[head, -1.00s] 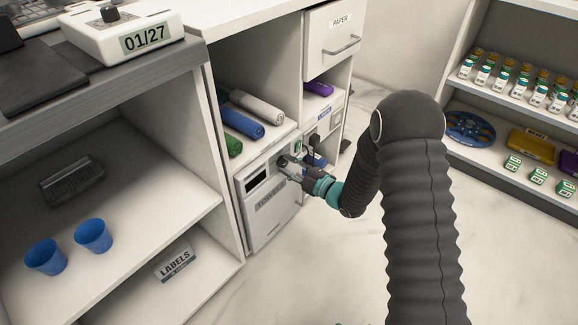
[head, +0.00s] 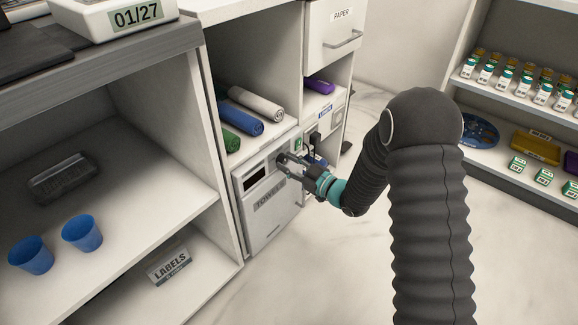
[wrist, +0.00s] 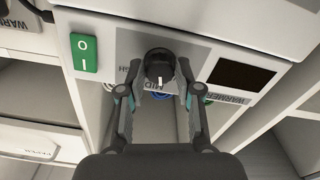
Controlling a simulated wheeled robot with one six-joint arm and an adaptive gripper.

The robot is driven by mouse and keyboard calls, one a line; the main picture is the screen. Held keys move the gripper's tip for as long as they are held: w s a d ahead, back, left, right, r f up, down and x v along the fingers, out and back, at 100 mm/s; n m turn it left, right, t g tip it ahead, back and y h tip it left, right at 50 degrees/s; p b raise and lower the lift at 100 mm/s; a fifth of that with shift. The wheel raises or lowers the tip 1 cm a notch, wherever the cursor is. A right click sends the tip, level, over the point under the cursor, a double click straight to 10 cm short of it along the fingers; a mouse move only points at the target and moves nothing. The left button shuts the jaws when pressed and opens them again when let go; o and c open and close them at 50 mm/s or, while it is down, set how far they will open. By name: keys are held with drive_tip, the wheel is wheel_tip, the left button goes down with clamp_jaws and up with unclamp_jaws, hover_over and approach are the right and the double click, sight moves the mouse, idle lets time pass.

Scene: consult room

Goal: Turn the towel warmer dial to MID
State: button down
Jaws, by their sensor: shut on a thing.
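The towel warmer (head: 283,208) is a pale box with a dark display, low in the cabinet; its dark display also shows in the wrist view (wrist: 241,74). Its black dial (wrist: 158,66) has a white mark that points down in the wrist picture. My gripper (wrist: 159,84) is shut on the dial, one finger on each side. In the head view my gripper (head: 283,161) reaches the warmer's upper front and hides the dial's setting.
A green rocker switch (wrist: 84,53) is beside the dial. Rolled towels (head: 242,121) lie on the shelf above the warmer. Blue cups (head: 82,233) stand on the left shelf. A shelf of bottles (head: 520,77) is at right. The floor (head: 290,280) in front is clear.

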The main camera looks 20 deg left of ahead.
drive_tip(key=shift+m, duration=1.2)
drive_tip(key=c, duration=0.8)
unclamp_jaws()
drive_tip(key=shift+a, duration=0.1)
drive_tip(key=shift+o, duration=0.2)
drive_tip(key=v, duration=1.2)
